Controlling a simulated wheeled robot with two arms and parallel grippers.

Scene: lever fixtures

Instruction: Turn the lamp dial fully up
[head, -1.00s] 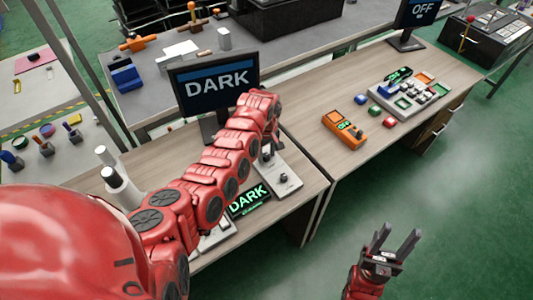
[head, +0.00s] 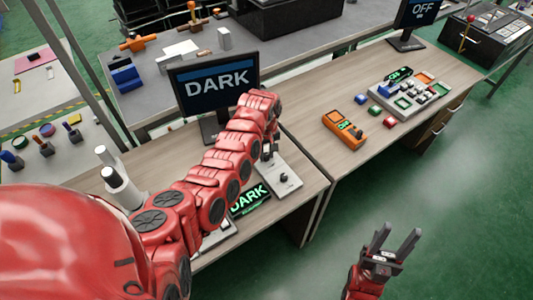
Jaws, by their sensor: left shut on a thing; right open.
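A light grey panel (head: 283,184) lies on the wooden desk, with a dark knob (head: 284,178) on its near part. My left gripper (head: 267,151) is over the far part of this panel, pointing down. It is shut on a small part there, seemingly a dial, mostly hidden by my red hand and wrist. I cannot read the dial's angle. A monitor (head: 216,82) behind it reads DARK, and a small green-lettered display (head: 250,199) beside my arm also reads DARK, partly covered. My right gripper (head: 391,241) is open and empty above the green floor, away from the desk.
White cylinders (head: 121,184) stand left of my arm. An orange device (head: 344,130), small coloured blocks and a button panel (head: 410,97) sit on the right desk. A monitor (head: 417,15) there reads OFF. The floor around my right gripper is clear.

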